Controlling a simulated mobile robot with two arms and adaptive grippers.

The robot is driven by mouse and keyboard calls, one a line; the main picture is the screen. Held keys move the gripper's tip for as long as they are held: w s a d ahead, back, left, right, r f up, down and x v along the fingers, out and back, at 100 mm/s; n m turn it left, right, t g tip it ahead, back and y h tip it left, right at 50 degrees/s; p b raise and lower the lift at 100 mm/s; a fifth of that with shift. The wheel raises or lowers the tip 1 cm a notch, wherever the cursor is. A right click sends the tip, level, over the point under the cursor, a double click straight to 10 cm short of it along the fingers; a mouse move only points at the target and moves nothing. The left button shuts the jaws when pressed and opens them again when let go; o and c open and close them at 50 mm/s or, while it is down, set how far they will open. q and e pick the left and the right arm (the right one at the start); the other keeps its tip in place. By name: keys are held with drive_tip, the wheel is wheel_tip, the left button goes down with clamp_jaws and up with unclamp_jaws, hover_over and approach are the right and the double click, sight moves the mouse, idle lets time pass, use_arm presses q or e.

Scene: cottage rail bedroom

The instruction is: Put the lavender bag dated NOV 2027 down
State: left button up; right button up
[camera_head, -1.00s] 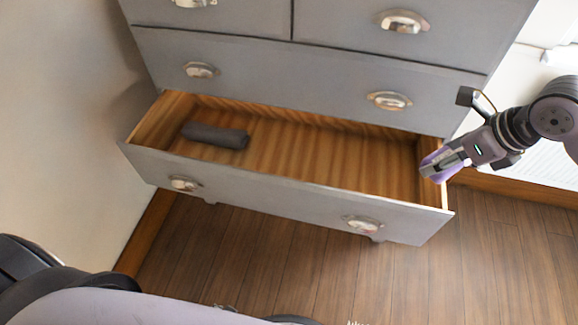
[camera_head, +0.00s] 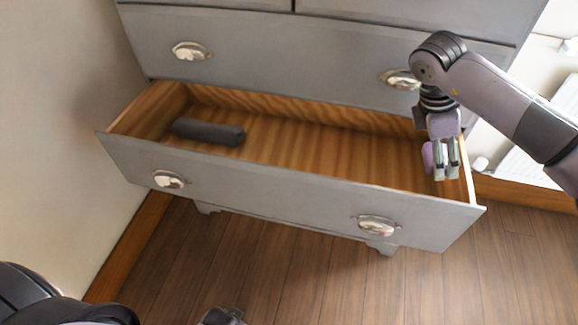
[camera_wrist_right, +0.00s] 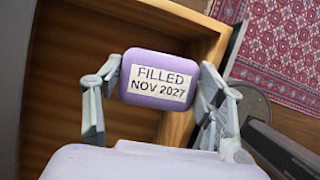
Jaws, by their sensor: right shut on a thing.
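The lavender bag (camera_wrist_right: 158,62) is a small purple block with a white label reading "FILLED NOV 2027". My right gripper (camera_wrist_right: 160,95) is shut on it, with a finger on each side in the right wrist view. In the head view the right gripper (camera_head: 446,172) points down at the right end of the open drawer (camera_head: 300,180), and the bag (camera_head: 428,157) shows as a purple edge beside the fingers. I cannot tell whether the bag touches the drawer floor.
A dark grey roll (camera_head: 208,132) lies at the drawer's left end. The middle of the wooden drawer floor (camera_head: 320,150) is clear. The grey chest front (camera_head: 280,55) rises behind it. A patterned red rug (camera_wrist_right: 275,50) shows in the right wrist view.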

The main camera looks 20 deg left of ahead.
use_arm(q)
drive_tip(key=shift+w, duration=0.15)
use_arm(e)
drive_tip(key=shift+w+f+m+g, duration=0.2)
drive_tip(key=shift+m+g, duration=0.1)
drive_tip(key=shift+m, duration=0.3)
drive_tip(key=shift+f, duration=0.1)
wheel_tip(320, 180, down, 15)
drive_tip(key=b, duration=0.3)
wheel_tip(320, 180, down, 5)
drive_tip(key=shift+b, duration=0.4)
use_arm(q)
drive_tip(key=w+r, duration=0.5)
drive_tip(key=r, duration=0.6)
drive_tip(key=shift+d+t, duration=0.35)
drive_tip(key=shift+t, duration=0.05)
drive_tip(key=shift+w, duration=0.1)
use_arm(e)
drive_tip(key=o, duration=0.7)
use_arm(q)
drive_tip(key=shift+r, duration=0.15)
